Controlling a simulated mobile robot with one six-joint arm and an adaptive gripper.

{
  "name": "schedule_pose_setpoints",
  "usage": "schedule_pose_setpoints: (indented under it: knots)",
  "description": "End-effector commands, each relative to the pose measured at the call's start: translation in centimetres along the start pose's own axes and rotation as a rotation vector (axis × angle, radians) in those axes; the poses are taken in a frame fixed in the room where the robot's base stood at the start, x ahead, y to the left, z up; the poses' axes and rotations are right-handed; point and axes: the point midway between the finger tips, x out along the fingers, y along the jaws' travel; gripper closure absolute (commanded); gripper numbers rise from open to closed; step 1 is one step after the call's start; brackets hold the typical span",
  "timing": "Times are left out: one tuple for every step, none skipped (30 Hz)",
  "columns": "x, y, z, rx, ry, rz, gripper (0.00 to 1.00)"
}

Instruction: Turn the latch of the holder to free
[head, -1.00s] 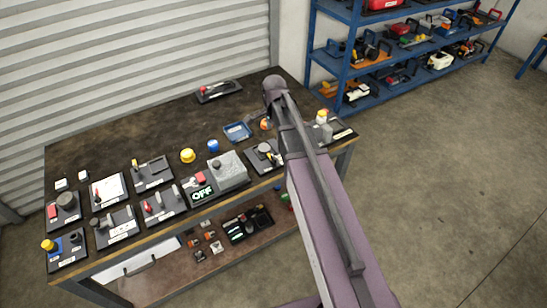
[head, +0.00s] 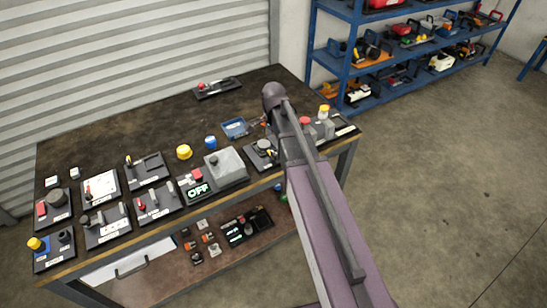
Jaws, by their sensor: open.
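Several dark base plates with levers and knobs stand on the workbench (head: 110,150). I cannot tell for sure which one is the holder with the latch. One plate (head: 148,170) carries a grey block and a small yellow-tipped lever. Two plates in front, one at left (head: 104,228) and one at right (head: 160,204), carry upright grey levers, the right one also a red handle. A plate with a round dark knob (head: 263,146) stands partly behind my arm. My arm reaches over the right part of the bench. My gripper is hidden behind it.
A grey box (head: 226,165) stands by a display reading OFF (head: 198,190). A yellow button (head: 184,152), a blue knob (head: 210,142) and a blue tray (head: 235,128) stand behind. A blue shelf (head: 390,55) with tools is at the back right. The floor at right is clear.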

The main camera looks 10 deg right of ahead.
Motion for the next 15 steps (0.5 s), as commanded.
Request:
schedule_pose_setpoints:
  knots:
    - [0.8,0.0,0.0,0.0,0.0,0.0,0.14]
    - [1.0,0.0,0.0,0.0,0.0,0.0,0.14]
    - [1.4,0.0,0.0,0.0,0.0,0.0,0.14]
    - [1.6,0.0,0.0,0.0,0.0,0.0,0.14]
    - [1.8,0.0,0.0,0.0,0.0,0.0,0.14]
    - [2.1,0.0,0.0,-0.001,0.0,0.0,0.14]
    - [2.3,0.0,0.0,-0.001,0.0,0.0,0.14]
    - [2.6,0.0,0.1,-0.001,0.0,0.0,0.14]
    - [2.9,0.0,0.1,-0.001,0.0,0.0,0.14]
    - [3.1,0.0,0.1,-0.001,0.0,0.0,0.14]
    - [3.3,0.0,0.1,-0.001,0.0,0.0,0.14]
    - [3.6,0.0,0.1,-0.001,0.0,0.0,0.14]
    - [3.9,0.0,0.1,-0.001,0.0,0.0,0.14]
    - [4.1,0.0,0.1,-0.001,0.0,0.0,0.14]
    - [4.4,0.0,0.1,-0.001,0.0,0.0,0.14]
